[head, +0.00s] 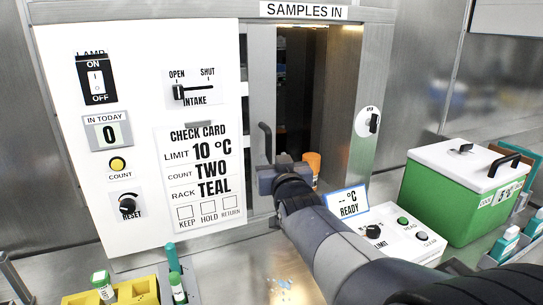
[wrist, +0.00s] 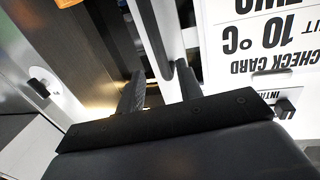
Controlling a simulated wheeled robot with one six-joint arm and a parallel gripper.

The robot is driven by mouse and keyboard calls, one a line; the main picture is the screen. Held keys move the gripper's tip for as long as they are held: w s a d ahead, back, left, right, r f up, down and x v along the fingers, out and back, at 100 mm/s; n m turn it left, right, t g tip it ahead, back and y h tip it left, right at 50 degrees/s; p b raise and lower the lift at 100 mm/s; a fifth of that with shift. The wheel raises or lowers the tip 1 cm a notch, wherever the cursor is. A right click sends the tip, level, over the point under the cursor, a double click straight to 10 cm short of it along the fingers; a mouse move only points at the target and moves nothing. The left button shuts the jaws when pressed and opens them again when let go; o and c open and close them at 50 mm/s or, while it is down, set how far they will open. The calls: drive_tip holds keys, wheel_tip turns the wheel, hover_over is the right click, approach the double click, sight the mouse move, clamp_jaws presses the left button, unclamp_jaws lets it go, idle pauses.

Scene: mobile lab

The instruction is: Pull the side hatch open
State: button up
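The side hatch is a grey sliding panel (head: 262,75) under the SAMPLES IN sign, with a dark upright bar handle (head: 265,140). To its right the opening (head: 303,90) is uncovered and shows a dark interior. My gripper (head: 272,178) is at the lower end of the handle in the head view; its fingertips are hard to make out there. In the wrist view my gripper (wrist: 160,85) has its two dark fingers apart, with a dark bar (wrist: 150,30), apparently the handle, reaching down between them. I cannot tell whether the fingers touch it.
An orange-capped container (head: 312,160) stands just right of my gripper. A limit control box (head: 400,225) and a green cooler (head: 465,190) stand right. A white check-card panel (head: 145,150) is left, with its intake lever (head: 180,92) at OPEN. A yellow rack (head: 125,293) is front left.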

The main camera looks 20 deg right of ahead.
sight(270, 148)
drive_tip(key=shift+s+a, duration=0.2)
drive_tip(key=shift+s, duration=1.2)
drive_tip(key=shift+w, duration=0.1)
drive_tip(key=w, duration=0.3)
drive_tip(key=w+d, duration=0.1)
drive_tip(key=w, duration=0.3)
drive_tip(key=w+p, duration=0.1)
drive_tip(key=w, duration=0.2)
drive_tip(key=shift+w+d, duration=0.15)
drive_tip(key=shift+d, duration=0.2)
drive_tip(key=shift+w, duration=0.15)
drive_tip(key=shift+d, duration=0.2)
